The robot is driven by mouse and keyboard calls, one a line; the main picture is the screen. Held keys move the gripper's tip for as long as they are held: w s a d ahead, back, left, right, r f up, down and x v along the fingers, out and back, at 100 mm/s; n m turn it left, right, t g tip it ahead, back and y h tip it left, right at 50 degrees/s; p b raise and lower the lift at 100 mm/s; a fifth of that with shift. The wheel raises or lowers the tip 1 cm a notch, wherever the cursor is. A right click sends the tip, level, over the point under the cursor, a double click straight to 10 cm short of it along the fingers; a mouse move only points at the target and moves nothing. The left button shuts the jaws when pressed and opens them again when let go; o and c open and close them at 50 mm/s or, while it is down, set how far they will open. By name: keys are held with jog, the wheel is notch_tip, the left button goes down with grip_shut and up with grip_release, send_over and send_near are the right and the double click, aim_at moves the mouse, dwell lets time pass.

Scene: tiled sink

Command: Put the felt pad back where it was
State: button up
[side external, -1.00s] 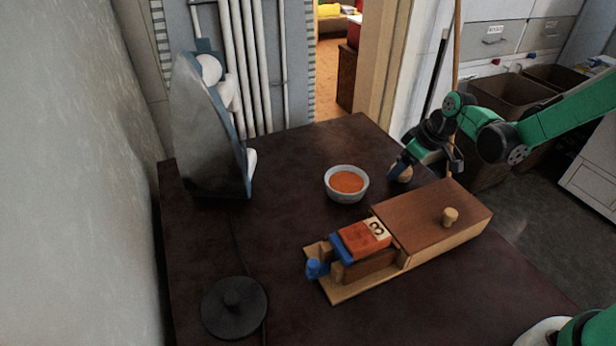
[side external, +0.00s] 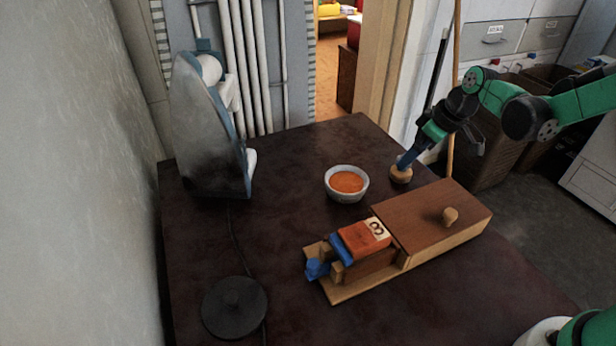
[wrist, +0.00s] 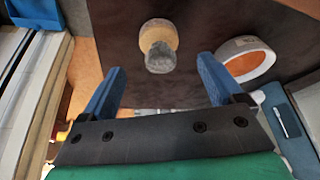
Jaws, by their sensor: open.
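The felt pad looks like a round wooden knob with a fuzzy grey end; in the wrist view the pad (wrist: 159,52) lies just beyond and between my fingertips. In the side view, the wooden piece (side external: 400,174) stands on the dark table near its back right edge, right of the bowl. My gripper (side external: 408,160) is above and beside it, blue fingers pointing down towards it. In the wrist view my gripper (wrist: 161,80) is open with nothing between its fingers. In the side view I cannot tell whether a finger touches the pad.
A bowl of orange contents (side external: 347,183) stands left of the pad. A wooden box with a knobbed lid (side external: 425,215) is in front, with an orange block marked 3 (side external: 362,237) at its open end. An iron (side external: 208,125) stands back left; a black disc (side external: 234,307) lies front left.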

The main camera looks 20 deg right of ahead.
jog(key=v, duration=0.7)
jog(key=s+a+r+m+t+h, duration=0.1)
jog(key=s+a+r+m+t, duration=0.1)
jog(key=s+a, duration=0.4)
jog(key=s+m+t, duration=0.1)
jog(key=s+m, duration=0.1)
jog(key=s, duration=0.2)
jog(key=shift+m+h, duration=0.3)
jog(key=shift+h, duration=0.1)
